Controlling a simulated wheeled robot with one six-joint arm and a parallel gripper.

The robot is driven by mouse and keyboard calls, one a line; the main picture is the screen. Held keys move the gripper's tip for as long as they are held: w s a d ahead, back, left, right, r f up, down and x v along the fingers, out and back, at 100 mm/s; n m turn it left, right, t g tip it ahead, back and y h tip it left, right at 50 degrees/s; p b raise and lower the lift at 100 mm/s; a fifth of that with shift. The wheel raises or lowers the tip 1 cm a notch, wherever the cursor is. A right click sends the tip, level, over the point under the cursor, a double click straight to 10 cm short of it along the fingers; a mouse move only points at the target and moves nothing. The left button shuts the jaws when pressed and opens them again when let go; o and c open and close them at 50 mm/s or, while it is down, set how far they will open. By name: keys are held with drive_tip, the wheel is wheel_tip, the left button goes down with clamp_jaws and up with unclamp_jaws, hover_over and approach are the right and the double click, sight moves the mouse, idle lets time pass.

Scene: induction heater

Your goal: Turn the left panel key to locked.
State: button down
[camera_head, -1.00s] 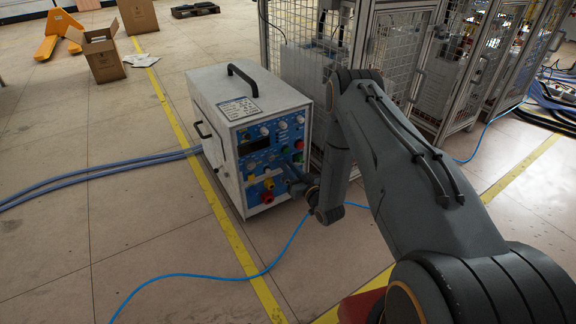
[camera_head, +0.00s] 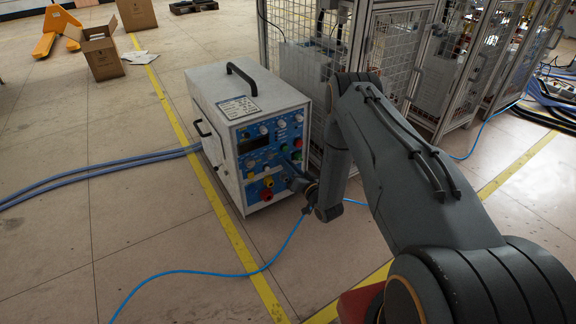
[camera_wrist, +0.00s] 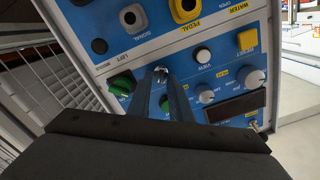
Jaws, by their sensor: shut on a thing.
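The induction heater (camera_head: 250,130) is a white box with a blue front panel of knobs, buttons and sockets. In the wrist view its blue panel (camera_wrist: 185,52) appears upside down. My gripper (camera_wrist: 162,80) reaches the panel with its two dark fingers close together, shut on a small silvery key (camera_wrist: 160,71). The fingertips hide most of the key and its markings, so I cannot read its position. In the head view my gripper (camera_head: 288,161) is at the right part of the panel, its tips small and hard to make out.
A green knob (camera_wrist: 122,84) sits left of the fingers, and a white button (camera_wrist: 203,55) and grey knobs (camera_wrist: 205,94) to the right. A mesh fence (camera_head: 290,40) stands close behind the heater. A blue cable (camera_head: 215,273) crosses the floor.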

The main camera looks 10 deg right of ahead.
drive_tip(key=c, duration=1.6)
unclamp_jaws()
drive_tip(key=shift+s, duration=0.15)
drive_tip(key=p+v, duration=0.2)
drive_tip(key=v, duration=0.5)
drive_tip(key=shift+s+d, duration=0.15)
drive_tip(key=shift+s, duration=0.1)
